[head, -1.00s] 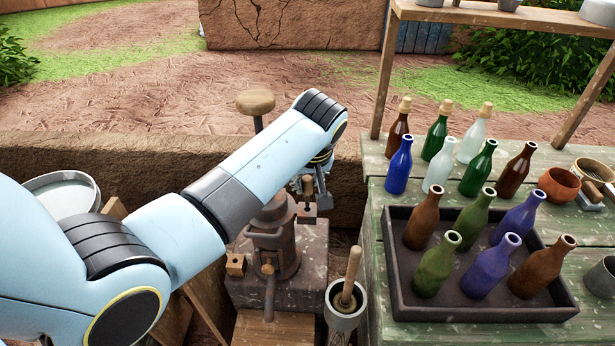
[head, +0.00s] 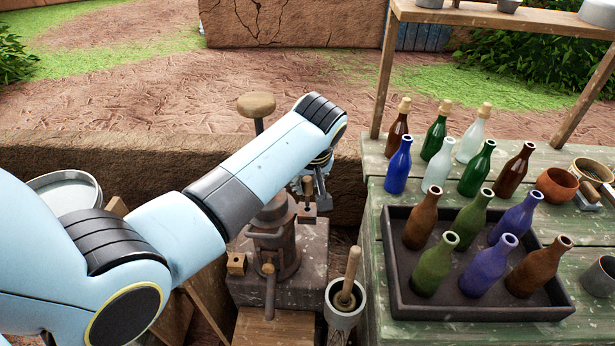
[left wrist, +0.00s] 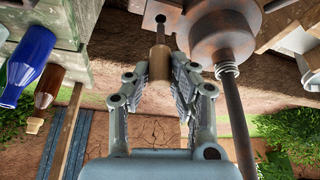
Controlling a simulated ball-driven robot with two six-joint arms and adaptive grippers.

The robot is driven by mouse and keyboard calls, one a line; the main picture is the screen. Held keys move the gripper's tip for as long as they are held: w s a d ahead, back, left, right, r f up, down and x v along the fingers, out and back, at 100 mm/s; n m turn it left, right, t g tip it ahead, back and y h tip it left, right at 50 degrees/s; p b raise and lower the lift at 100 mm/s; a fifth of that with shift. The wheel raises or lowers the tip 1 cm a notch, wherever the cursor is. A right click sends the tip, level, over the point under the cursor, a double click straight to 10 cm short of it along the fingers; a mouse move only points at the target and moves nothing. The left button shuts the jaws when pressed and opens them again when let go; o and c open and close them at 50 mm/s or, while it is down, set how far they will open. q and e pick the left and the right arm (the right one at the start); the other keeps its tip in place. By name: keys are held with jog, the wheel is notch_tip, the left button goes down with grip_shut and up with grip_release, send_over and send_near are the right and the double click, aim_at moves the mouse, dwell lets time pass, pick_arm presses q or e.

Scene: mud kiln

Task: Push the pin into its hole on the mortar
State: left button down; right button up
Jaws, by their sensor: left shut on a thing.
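The mortar (head: 274,245) is a rusty metal body with a rod and a round wooden knob (head: 256,104) on top. It stands on a stone block beyond my left arm. The pin (head: 307,189) has a wooden handle and a thin metal shaft. It stands over a small lug at the mortar's right side. My left gripper (left wrist: 160,82) is shut on the pin's handle (left wrist: 159,62) in the left wrist view. The shaft points to a dark hole (left wrist: 160,18) in the lug; how deep it sits I cannot tell. My right gripper is not in view.
To the right, a green table holds several bottles, some in a dark tray (head: 480,314). A low mud wall (head: 100,155) runs behind.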

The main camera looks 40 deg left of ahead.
aim_at(309, 193)
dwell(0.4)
pick_arm(q)
jog(key=shift+p, duration=0.3)
jog(key=shift+f+b, duration=0.4)
jog(key=shift+f, duration=0.15)
jog(key=shift+f+b, duration=1.5)
jog(key=shift+f, duration=0.8)
jog(key=c, duration=1.1)
grip_release()
jog(key=shift+o, duration=0.2)
jog(key=shift+r, duration=0.1)
jog(key=v, duration=1.2)
